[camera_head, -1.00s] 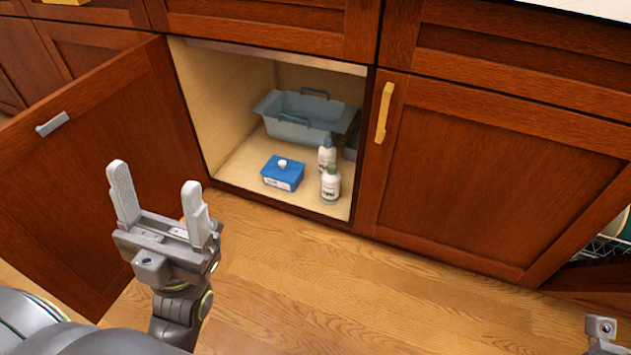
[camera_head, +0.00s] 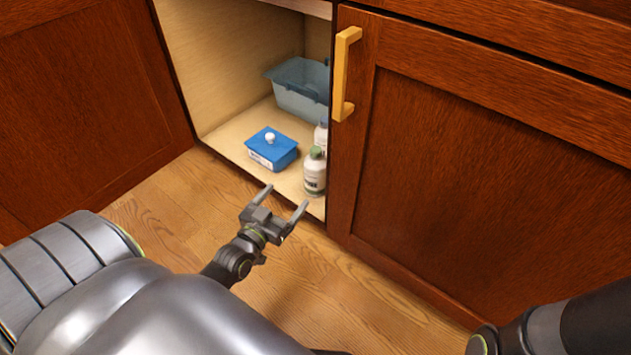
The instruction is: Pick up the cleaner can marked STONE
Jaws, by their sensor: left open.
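Two white bottle-shaped containers stand upright inside the open cabinet. The front one, a green-capped container (camera_head: 314,173), is near the cabinet's front edge; the other, a white container (camera_head: 321,136), is behind it and partly hidden by the cabinet's right-hand frame. Their labels are too small to read, so I cannot tell which is marked STONE. My left gripper (camera_head: 286,196) is open and empty. It is outside the cabinet over the floor, just below and left of the green-capped container in the picture, with its fingers pointing towards the cabinet. My right gripper is out of view.
A blue box (camera_head: 271,149) with a white knob-like top sits left of the containers. A blue-grey tub (camera_head: 302,92) stands behind. The open door (camera_head: 85,110) is on the left; a closed door with a yellow handle (camera_head: 345,75) is on the right.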

